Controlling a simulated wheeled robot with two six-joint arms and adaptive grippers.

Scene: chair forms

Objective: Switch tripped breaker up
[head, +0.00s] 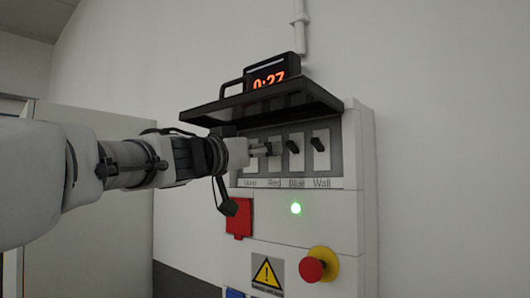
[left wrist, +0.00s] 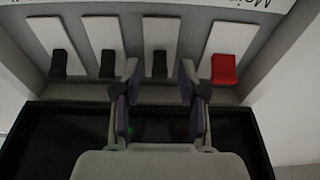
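The breaker panel (head: 352,165) is on the front of a white cabinet, with a row of switches over the labels Main, Red, Blue and Wall. My left gripper (head: 268,149) is at the Red switch and hides most of it and the Main switch. In the left wrist view, which is upside down, my left gripper (left wrist: 158,92) is open. Its fingers are on either side of the black Red lever (left wrist: 159,66); contact is unclear. The Blue lever (left wrist: 107,64), Wall lever (left wrist: 58,64) and red Main lever (left wrist: 224,69) all sit at the same upper end of their plates. My right gripper is out of view.
A black cover (head: 270,106) juts out raised above the switches, close over my gripper. A timer (head: 271,76) reading 0:27 stands on top. Below are a green light (head: 295,208), a red socket cover (head: 239,220) and a red emergency button (head: 311,269). The right side is clear.

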